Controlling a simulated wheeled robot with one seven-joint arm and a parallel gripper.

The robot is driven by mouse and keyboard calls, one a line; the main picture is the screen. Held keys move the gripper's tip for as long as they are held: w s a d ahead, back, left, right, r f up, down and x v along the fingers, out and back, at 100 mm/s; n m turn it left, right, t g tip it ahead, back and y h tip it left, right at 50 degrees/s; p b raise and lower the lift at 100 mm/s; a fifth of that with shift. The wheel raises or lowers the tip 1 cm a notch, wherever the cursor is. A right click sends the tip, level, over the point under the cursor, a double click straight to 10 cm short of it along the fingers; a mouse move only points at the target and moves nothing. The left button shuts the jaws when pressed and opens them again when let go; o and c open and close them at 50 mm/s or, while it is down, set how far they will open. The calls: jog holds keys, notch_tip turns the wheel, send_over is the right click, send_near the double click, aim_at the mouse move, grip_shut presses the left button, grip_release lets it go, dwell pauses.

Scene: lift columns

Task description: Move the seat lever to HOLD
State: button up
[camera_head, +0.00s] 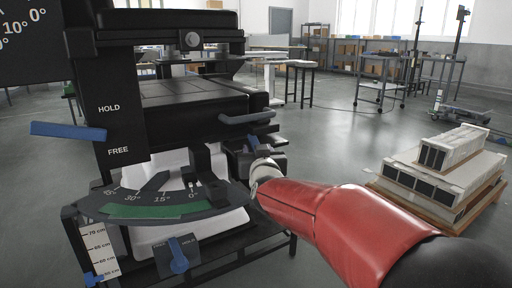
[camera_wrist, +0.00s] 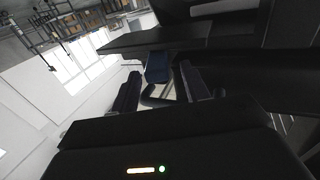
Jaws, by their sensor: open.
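A black column at the left of the head view carries the labels HOLD above and FREE below. A blue lever (camera_head: 68,131) sticks out left from it, at a height between the two labels. A blue-grey handle (camera_head: 247,118) juts from the right side of the black seat (camera_head: 185,105). My gripper (camera_head: 252,150) is just below that handle, partly hidden against dark parts. In the wrist view my gripper (camera_wrist: 160,88) is open, with a small blue piece (camera_wrist: 158,67) showing beyond and between the fingers. I cannot tell which control this piece belongs to, or whether it is touched.
A tilt scale (camera_head: 150,208) with a green band lies below the seat. A blue knob (camera_head: 178,255) sits on a dark plate at the front. A height scale (camera_head: 100,250) stands at lower left. Stacked boxes on a pallet (camera_head: 440,175) are at right; open floor lies behind.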

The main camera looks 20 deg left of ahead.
jog(key=v, duration=0.3)
jog(key=shift+s+d, duration=0.15)
jog(key=shift+s, duration=0.2)
dwell(0.4)
jog(key=s+d+r+m+g+h+p, duration=0.1)
jog(key=s+d+g+h+p, duration=0.25)
jog(key=d, duration=0.75)
jog(key=s+d+r+m+g+p, duration=0.15)
jog(key=s+d+p, duration=0.25)
jog(key=s+d, duration=0.5)
jog(key=s+d+f+m+g+h+p, duration=0.1)
jog(key=s+d+f+g+h+p, duration=0.1)
jog(key=s+d, duration=0.6)
jog(key=s+d+f+m+g+h+p, duration=0.1)
jog(key=s+d+f+g+h+p, duration=0.1)
jog(key=s+d, duration=0.6)
jog(key=shift+s+f+m+g, duration=0.4)
jog(key=shift+f+g, duration=0.3)
jog(key=shift+g, duration=0.1)
